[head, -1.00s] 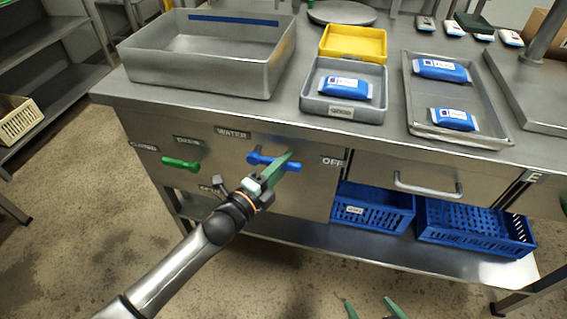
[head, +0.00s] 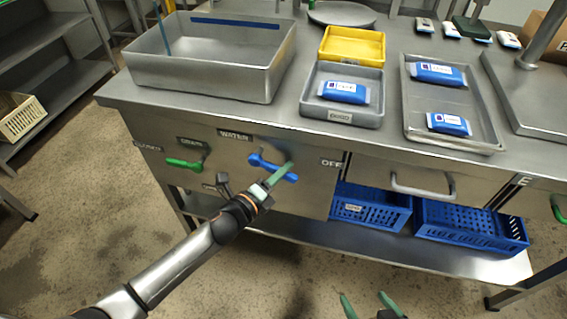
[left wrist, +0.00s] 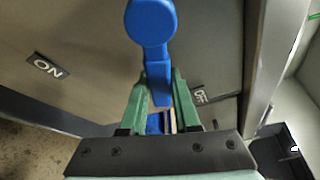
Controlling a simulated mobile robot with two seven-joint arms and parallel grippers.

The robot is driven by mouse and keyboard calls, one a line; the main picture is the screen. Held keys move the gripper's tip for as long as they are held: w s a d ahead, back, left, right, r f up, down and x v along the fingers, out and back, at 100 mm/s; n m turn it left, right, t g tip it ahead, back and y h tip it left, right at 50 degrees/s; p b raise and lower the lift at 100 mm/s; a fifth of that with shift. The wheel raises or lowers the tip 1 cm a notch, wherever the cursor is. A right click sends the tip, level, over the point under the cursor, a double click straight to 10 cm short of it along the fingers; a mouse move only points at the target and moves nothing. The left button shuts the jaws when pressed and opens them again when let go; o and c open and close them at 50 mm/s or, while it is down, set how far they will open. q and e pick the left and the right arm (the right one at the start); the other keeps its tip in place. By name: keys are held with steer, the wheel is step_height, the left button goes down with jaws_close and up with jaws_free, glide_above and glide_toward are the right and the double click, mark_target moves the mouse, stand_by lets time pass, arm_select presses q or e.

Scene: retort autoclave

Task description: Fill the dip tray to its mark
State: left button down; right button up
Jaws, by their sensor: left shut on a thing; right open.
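The dip tray (head: 205,80) is the large grey tray at the back left of the bench, with a blue mark band (head: 236,23) high on its inner back wall. A thin blue water stream (head: 162,36) falls at its left end; I cannot tell a water level. My left gripper (head: 282,175) is shut on the blue WATER handle (head: 262,164) on the front panel. The handle tilts down to the right; it also shows in the left wrist view (left wrist: 150,25) between the green fingers (left wrist: 159,90). My right gripper (head: 368,303) is open and empty at the bottom.
A green DRAIN handle (head: 184,163) sits left of the WATER handle. A drawer handle (head: 422,187) juts out to the right. Small trays with blue-and-white packs and a yellow tray (head: 352,44) stand on the bench. Blue crates (head: 470,226) sit on the shelf below.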

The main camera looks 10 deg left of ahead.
arm_select(q)
steer(key=m+p, duration=0.1)
steer(key=a+f+m+y+p, duration=0.1)
steer(key=shift+f+m+g, duration=0.3)
steer(key=shift+a+f+m, duration=0.3)
steer(key=shift+w, duration=0.1)
steer(key=c, duration=0.7)
jaws_free()
steer(key=shift+o, duration=0.3)
